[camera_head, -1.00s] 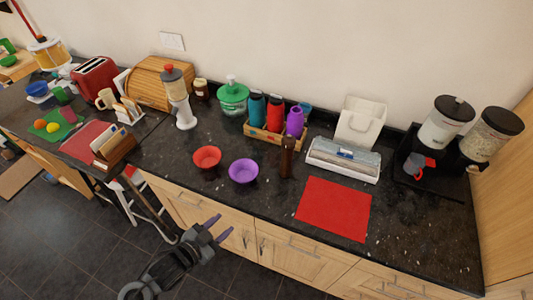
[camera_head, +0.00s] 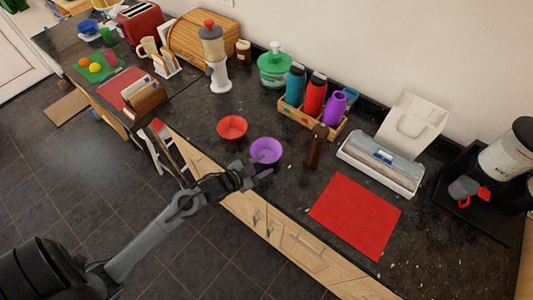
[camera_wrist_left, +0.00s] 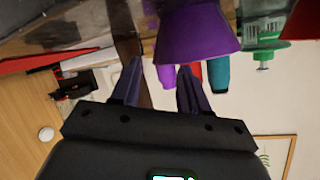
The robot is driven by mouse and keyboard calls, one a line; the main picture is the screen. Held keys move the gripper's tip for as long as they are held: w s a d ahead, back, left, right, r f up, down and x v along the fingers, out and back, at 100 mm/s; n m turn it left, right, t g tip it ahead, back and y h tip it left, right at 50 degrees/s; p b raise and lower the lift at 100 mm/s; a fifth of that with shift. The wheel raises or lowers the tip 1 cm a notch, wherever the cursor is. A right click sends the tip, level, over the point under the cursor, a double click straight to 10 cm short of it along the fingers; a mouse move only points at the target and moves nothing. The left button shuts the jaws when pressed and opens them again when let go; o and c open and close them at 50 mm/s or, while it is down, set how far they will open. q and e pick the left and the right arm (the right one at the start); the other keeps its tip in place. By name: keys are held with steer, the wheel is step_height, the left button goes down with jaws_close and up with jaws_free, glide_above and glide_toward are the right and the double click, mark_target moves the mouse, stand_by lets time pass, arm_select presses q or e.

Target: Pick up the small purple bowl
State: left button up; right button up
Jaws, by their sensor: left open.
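The small purple bowl (camera_head: 265,150) stands upright on the dark granite counter near its front edge, just right of a red bowl (camera_head: 232,127). My left gripper (camera_head: 258,173) is open at the bowl's near side, its arm reaching in from the lower left. In the left wrist view, where the scene appears upside down, the purple bowl (camera_wrist_left: 197,35) looms large just beyond the fingertips (camera_wrist_left: 160,72), mostly beyond the right finger. Nothing is held between the fingers. I cannot tell whether a finger touches the bowl. My right gripper is not in view.
A brown pepper mill (camera_head: 316,146) stands close right of the purple bowl. Behind it is a wooden crate (camera_head: 296,115) of bottles. A red mat (camera_head: 355,214) lies to the right. A white blender-like appliance (camera_head: 217,70) stands behind the red bowl.

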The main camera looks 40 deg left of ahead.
mark_target(278, 158)
arm_select(q)
steer(key=shift+p+x, duration=0.35)
steer(key=shift+x, duration=2.45)
steer(key=shift+c, duration=0.2)
jaws_close()
